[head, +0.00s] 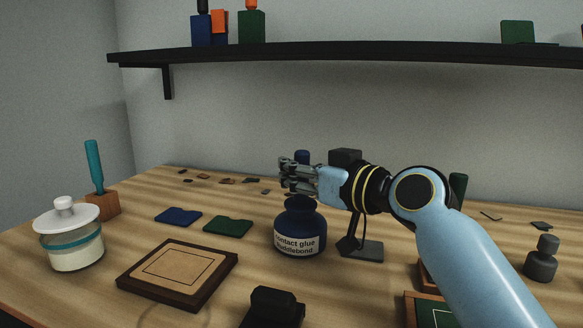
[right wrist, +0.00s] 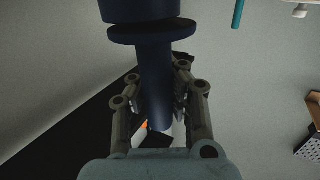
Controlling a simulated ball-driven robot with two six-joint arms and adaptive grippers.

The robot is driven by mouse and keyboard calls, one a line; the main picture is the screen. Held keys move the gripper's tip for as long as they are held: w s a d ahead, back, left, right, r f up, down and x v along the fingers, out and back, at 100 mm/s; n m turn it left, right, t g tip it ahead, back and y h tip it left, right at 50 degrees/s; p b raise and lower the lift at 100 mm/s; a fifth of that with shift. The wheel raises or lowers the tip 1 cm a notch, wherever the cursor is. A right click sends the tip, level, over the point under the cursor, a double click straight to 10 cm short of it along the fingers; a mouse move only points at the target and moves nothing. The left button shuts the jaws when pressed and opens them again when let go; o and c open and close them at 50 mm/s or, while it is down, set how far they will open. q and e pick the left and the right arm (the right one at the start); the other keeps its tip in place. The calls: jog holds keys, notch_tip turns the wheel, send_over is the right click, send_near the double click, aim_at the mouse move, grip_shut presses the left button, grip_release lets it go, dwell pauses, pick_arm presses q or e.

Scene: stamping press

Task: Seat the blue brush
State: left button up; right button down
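The blue brush (right wrist: 155,75) is dark navy, with a round collar (right wrist: 150,32) and a straight handle. My right gripper (head: 292,175) has its fingers on both sides of the handle and looks shut on it, and it shows in the right wrist view (right wrist: 158,95). The handle's top (head: 302,156) stands upright above the fingers in the head view. The dark blue glue jar (head: 300,238) stands on the bench directly below; a wide navy part (right wrist: 140,8) shows beyond the collar. I cannot tell whether collar and jar touch. My left gripper is out of view.
A lidded glass pot (head: 74,240), a teal-handled tool (head: 94,165) in a wooden block and a framed board (head: 180,296) are at left. A dark stand (head: 362,248) is close right of the jar. A shelf (head: 330,54) runs along the wall.

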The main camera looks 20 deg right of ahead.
jog(key=shift+w+r+p, duration=0.2)
jog(key=shift+r+p, duration=0.1)
jog(key=shift+r, duration=0.2)
jog(key=shift+w+r+p, duration=0.2)
jog(key=shift+r+p, duration=0.1)
jog(key=shift+r, duration=0.2)
jog(key=shift+w+d+r+p, duration=0.15)
jog(key=shift+w+r+p, duration=0.35)
jog(key=shift+p, duration=0.1)
jog(key=shift+s+r+p, duration=0.35)
jog(key=shift+r+p, duration=0.25)
jog(key=shift+r, duration=0.2)
jog(key=shift+s+d+r+p, duration=0.1)
jog(key=shift+r+p, duration=0.55)
jog(key=shift+r, duration=0.1)
jog(key=shift+p, duration=0.3)
jog(key=shift+f, duration=0.25)
